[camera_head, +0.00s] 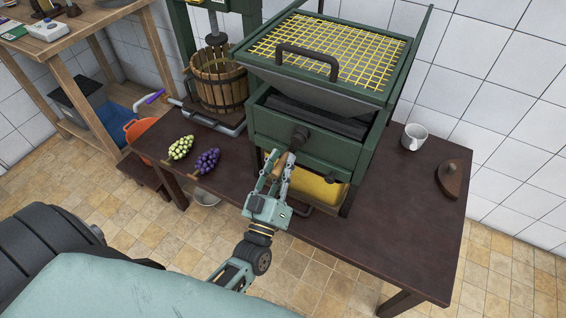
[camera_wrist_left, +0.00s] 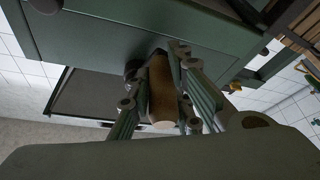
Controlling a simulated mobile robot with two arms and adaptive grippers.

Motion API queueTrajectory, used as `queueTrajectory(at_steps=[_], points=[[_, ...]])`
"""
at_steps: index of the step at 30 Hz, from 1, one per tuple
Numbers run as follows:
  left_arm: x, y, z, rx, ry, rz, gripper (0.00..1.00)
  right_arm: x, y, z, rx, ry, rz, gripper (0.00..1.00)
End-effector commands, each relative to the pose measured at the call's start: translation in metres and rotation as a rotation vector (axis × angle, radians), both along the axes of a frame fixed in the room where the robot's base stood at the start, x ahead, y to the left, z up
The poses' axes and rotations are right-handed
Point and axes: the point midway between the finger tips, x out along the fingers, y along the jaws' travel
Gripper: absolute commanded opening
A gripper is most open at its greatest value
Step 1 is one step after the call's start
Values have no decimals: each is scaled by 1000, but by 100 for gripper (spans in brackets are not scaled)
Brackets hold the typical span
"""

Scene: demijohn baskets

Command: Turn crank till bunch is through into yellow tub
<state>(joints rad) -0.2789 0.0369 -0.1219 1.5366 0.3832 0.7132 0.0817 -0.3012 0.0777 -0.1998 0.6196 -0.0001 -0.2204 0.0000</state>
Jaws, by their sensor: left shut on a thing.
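A green crusher box (camera_head: 310,125) stands on the dark table, with a yellow grid (camera_head: 325,42) over its hopper. The crank hub (camera_head: 299,137) is on its front face, and a wooden crank handle (camera_head: 279,172) sticks out below it. My left gripper (camera_head: 277,176) is shut on this handle; in the left wrist view the handle (camera_wrist_left: 162,95) lies between the fingers. The yellow tub (camera_head: 319,190) sits under the box, partly hidden by my gripper and the frame. A green bunch (camera_head: 180,147) and a purple bunch (camera_head: 207,160) of grapes lie on the table to the left. My right gripper is out of view.
A basket press (camera_head: 218,80) stands behind the bunches. A white mug (camera_head: 413,136) and a brown wooden piece (camera_head: 450,178) are on the right of the dark table (camera_head: 400,215), where there is free room. An orange tub (camera_head: 140,130) is at the left.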

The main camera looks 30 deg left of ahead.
Motion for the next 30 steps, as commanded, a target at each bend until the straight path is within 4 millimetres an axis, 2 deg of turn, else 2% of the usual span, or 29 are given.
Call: queueTrajectory(at_steps=[5,6,11,22,26,30], points=[[1,2,5,-1,-13,3,0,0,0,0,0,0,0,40],[1,2,5,-1,-14,4,20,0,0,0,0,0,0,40],[1,1,4,0,-11,3,34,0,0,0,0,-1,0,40],[-4,0,0,1,-3,2,34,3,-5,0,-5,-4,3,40],[-20,-2,-7,1,0,2,34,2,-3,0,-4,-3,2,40],[-48,-6,-18,1,0,2,34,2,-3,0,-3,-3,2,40]])
